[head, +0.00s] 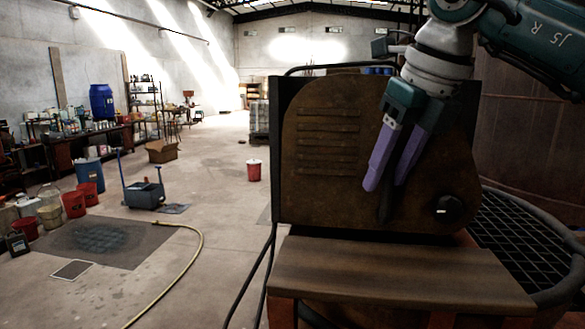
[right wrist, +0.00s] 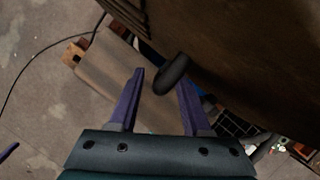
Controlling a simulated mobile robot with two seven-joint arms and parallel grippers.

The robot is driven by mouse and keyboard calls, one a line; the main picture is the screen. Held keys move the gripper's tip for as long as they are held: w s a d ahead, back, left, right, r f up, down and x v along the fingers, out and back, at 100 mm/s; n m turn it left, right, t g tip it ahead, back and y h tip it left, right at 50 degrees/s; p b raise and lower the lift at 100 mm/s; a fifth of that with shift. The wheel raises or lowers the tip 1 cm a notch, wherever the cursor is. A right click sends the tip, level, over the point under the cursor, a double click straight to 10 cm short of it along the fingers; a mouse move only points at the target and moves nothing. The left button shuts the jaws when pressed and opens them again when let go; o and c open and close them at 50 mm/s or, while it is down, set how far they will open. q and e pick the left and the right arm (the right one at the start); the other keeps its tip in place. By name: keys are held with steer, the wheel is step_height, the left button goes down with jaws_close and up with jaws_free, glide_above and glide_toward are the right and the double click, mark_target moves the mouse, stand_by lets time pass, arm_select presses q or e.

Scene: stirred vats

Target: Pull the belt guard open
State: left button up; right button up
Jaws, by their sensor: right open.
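The belt guard (head: 325,150) is a rusty brown panel with rounded corners and louvre slots, standing upright and looking closed. A dark handle (head: 384,207) sticks out low on its face. My right gripper (head: 385,187) is open and empty in front of the guard, its purple fingers pointing down just above the handle. In the right wrist view the handle (right wrist: 173,75) shows by the fingertips, nearer the right finger; I cannot tell whether they touch. A purple tip (right wrist: 8,151) at that view's left edge looks like part of my left gripper; its jaws are hidden.
A brown ledge (head: 400,275) juts out below the guard. A round vat with a mesh grating (head: 520,235) stands to the right. A black cable (head: 262,275) hangs at the guard's left.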

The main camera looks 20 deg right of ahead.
jaws_close()
stand_by(1.3)
